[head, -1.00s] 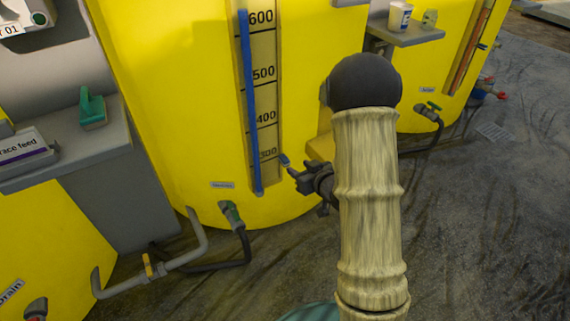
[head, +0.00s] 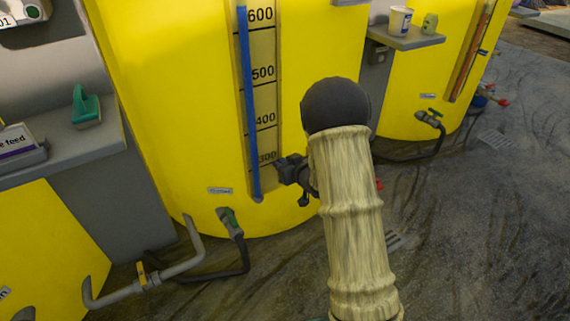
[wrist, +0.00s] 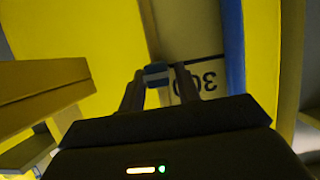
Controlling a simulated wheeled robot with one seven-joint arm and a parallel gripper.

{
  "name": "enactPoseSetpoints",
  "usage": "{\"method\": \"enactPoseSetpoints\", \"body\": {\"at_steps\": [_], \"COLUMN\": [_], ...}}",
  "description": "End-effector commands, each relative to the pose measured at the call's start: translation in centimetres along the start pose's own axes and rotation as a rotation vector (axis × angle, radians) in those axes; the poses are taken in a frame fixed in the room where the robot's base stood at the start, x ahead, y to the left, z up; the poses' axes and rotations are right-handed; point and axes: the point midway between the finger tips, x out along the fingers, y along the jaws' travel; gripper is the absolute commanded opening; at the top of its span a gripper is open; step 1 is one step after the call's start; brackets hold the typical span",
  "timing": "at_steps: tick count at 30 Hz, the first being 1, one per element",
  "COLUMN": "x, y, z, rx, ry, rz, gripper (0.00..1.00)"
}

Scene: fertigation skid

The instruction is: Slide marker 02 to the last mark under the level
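The yellow tank (head: 170,120) carries a scale board (head: 264,95) with marks 600, 500, 400 and 300, and a blue level tube (head: 248,100) along its left side. My gripper (head: 281,166) is at the scale's right edge near 300 and hides the marker in the head view. In the wrist view my gripper's fingers (wrist: 160,82) stand apart on either side of the marker; firm contact is not visible.
A hose valve (head: 229,220) and grey pipe (head: 165,272) sit low at the tank's front. A grey ledge (head: 62,158) is at the left. A shelf (head: 405,39) with a cup (head: 399,20) is at the upper right.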

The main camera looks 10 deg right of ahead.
Motion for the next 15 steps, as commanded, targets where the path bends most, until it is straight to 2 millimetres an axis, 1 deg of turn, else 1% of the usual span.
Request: {"method": "enactPoseSetpoints", "body": {"at_steps": [1,4,5,11,15], "x": [-0.01,-0.02,-0.02,-0.05,-0.22], "y": [0.0,0.0,0.0,0.0,0.0], "z": [0.0,0.0,0.01,-0.04,-0.45], "rx": [0.0,0.0,0.0,0.0,0.0], "ry": [0.0,0.0,0.0,0.0,0.0], "rz": [0.0,0.0,0.0,0.0,0.0], "gripper": [0.22,0.03,0.0,0.0,0.0]}}
